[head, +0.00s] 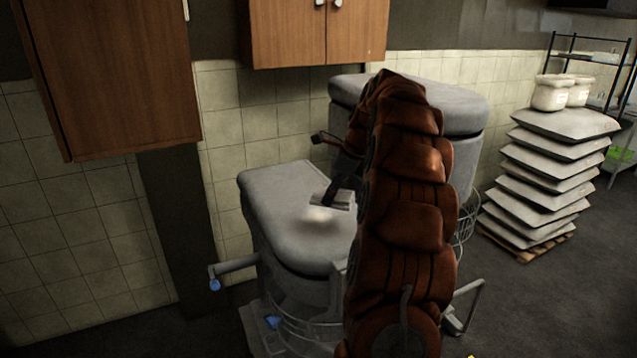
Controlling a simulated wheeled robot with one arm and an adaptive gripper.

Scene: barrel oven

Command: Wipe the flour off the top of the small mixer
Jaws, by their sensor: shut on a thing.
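The small mixer (270,190) is grey with a flat top and stands in the middle of the head view. A whitish patch of flour (319,216) lies on its top, near the middle. My gripper (336,196) is low over the mixer's top, just behind and right of the flour. It is shut on a flat pale-grey cloth (345,203), which lies at or very near the surface. My orange-brown arm hides the mixer's right side and part of the cloth. I cannot tell whether the cloth touches the flour.
A larger grey mixer (462,103) stands behind my arm. Wooden cabinets (290,30) hang on the tiled wall above. Stacked sacks (550,170) with white tubs (551,93) on top stand on a pallet at the right. A blue-tipped handle (235,265) sticks out at the small mixer's left.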

